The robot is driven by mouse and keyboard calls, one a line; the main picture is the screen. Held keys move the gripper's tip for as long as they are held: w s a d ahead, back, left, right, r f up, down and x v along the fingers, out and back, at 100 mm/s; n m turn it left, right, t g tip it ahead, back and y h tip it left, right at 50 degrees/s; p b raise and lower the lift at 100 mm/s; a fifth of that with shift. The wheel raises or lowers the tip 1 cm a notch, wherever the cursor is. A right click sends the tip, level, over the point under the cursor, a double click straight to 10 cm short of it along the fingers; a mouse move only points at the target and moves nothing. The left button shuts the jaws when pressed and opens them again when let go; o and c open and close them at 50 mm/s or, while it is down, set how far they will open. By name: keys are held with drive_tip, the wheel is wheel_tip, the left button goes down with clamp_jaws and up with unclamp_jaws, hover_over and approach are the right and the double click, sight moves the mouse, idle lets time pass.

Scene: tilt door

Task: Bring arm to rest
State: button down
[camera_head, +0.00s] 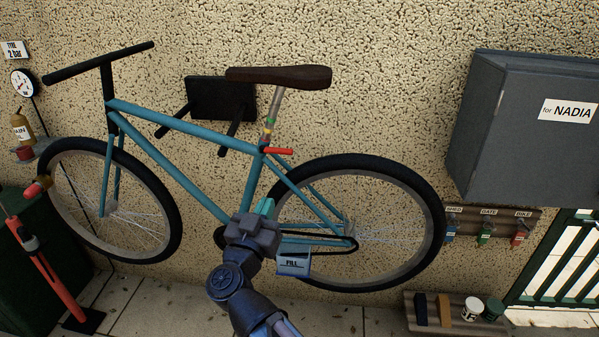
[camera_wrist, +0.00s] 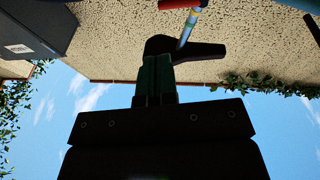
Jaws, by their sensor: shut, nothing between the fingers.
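My arm rises from the bottom of the head view, and my gripper (camera_head: 264,208) is in front of the lower frame of a teal bicycle (camera_head: 180,128), near its crank. In the wrist view my gripper's dark green fingers (camera_wrist: 157,72) are together with nothing between them. Beyond them, the dark saddle (camera_wrist: 190,47) and its banded seat post (camera_wrist: 187,28) appear upside down. In the head view the saddle (camera_head: 280,76) is well above my gripper. I cannot tell whether my gripper touches the bicycle frame; part of the crank area is hidden behind my wrist.
A blue box labelled FILL (camera_head: 292,265) is just right of my wrist. A grey cabinet labelled "for NADIA" (camera_head: 520,150) is on the right wall, above a key rack (camera_head: 487,230). A red pump (camera_head: 52,273) stands left. A low tray (camera_head: 415,322) holds small items at lower right.

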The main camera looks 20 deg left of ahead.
drive_tip(key=s+a+f+n+g+y, duration=0.3)
drive_tip(key=a+n+g+y, duration=0.2)
drive_tip(key=a+g+y, duration=0.15)
drive_tip(key=s+a+f+n+g+y, duration=0.25)
drive_tip(key=a+n+g+y, duration=0.25)
drive_tip(key=y, duration=0.3)
drive_tip(key=w+d+f+m+g+h, duration=0.2)
drive_tip(key=d+f+g+h, duration=0.4)
drive_tip(key=d, duration=0.7)
drive_tip(key=w+d+f+m+g+h, duration=0.2)
drive_tip(key=d+f+h, duration=0.2)
drive_tip(key=d+f, duration=0.65)
drive_tip(key=d+m+g+h, duration=0.1)
drive_tip(key=d+m+h, duration=0.4)
drive_tip(key=d, duration=2.2)
wheel_tip(320, 180, up, 18)
drive_tip(key=p, duration=1.7)
drive_tip(key=shift+w+d+r+m+y+p, duration=0.15)
drive_tip(key=shift+w+m+y+p, duration=0.2)
drive_tip(key=shift+m+y, duration=0.1)
